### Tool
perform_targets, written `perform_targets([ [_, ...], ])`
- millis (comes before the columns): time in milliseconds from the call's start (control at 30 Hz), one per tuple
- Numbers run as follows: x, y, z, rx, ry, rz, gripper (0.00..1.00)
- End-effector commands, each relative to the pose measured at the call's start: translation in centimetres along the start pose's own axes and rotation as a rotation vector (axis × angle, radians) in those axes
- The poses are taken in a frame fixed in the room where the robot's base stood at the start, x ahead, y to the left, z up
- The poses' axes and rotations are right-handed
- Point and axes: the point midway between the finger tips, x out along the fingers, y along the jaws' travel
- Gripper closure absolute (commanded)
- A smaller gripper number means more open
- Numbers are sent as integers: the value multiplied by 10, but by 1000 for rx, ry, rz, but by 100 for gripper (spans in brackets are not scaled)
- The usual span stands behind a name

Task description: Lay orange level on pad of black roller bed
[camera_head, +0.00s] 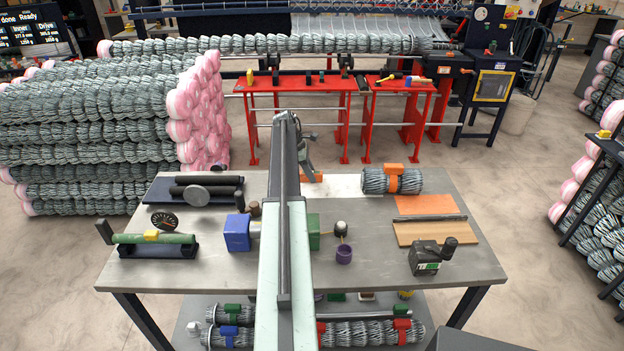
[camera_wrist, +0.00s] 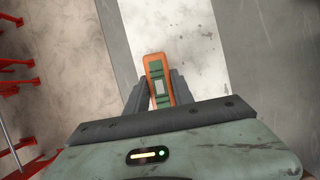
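The orange level (camera_wrist: 159,88) has green parts on its face and lies between the two fingers of my gripper (camera_wrist: 157,74) in the wrist view. The fingers stand close along its sides; whether they press on it I cannot tell. In the head view an orange piece of the level (camera_head: 314,178) shows just below my gripper (camera_head: 307,163), at the table's far edge, partly hidden by my arm. The black roller bed (camera_head: 165,190) with dark rollers is on the table's far left, with a round grey disc (camera_head: 196,196) at its front. I cannot make out its pad clearly.
The grey table (camera_head: 210,275) also bears a green roller (camera_head: 155,239) on a black stand, a blue block (camera_head: 237,232), a mesh roll (camera_head: 375,181) with an orange band, a purple cup (camera_head: 344,254) and a dark device (camera_head: 428,258). Red stands (camera_head: 300,88) are beyond.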

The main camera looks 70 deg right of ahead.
Motion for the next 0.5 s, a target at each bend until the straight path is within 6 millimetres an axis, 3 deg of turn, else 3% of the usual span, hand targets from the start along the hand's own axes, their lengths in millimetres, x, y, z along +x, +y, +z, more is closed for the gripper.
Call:
perform_targets([
  [33,0,0,0,0,0,-1,93],
  [67,0,0,0,0,0,-1,100],
  [500,-9,0,5,1,0,-1,100],
])
